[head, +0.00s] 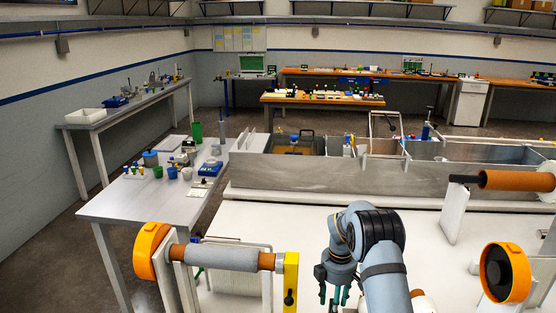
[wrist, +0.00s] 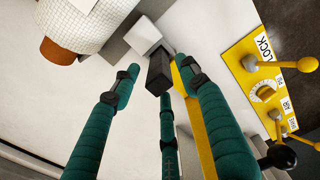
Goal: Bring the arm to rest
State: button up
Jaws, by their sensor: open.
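My gripper (head: 335,295) hangs low in front of my blue-grey arm in the head view, above the white surface. In the wrist view my gripper (wrist: 160,78) shows teal, padded fingers spread apart, with nothing between them. A yellow panel (wrist: 262,85) marked LOCK, with yellow-knobbed levers and a dial, lies to the right of the fingers there. A white mesh-covered roll (wrist: 85,22) with a brown end is at the upper left. A dark block (wrist: 159,72) shows behind the fingers; I cannot tell whether they touch it.
A roller (head: 222,257) with an orange end wheel (head: 152,252) and a yellow plate (head: 291,280) stands left of my gripper. Another orange wheel (head: 505,272) is at right. A long grey bath (head: 310,172) lies behind. A side table (head: 130,205) holds cups and small items.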

notch_tip(320, 180, down, 3)
jog(key=shift+r+p, duration=0.15)
jog(key=shift+p, duration=0.3)
notch_tip(320, 180, up, 11)
jog(key=shift+w+r+b, duration=0.1)
jog(key=shift+r+b, duration=0.1)
jog(key=shift+b, duration=0.25)
notch_tip(320, 180, down, 12)
notch_tip(320, 180, up, 9)
jog(key=p, duration=0.7)
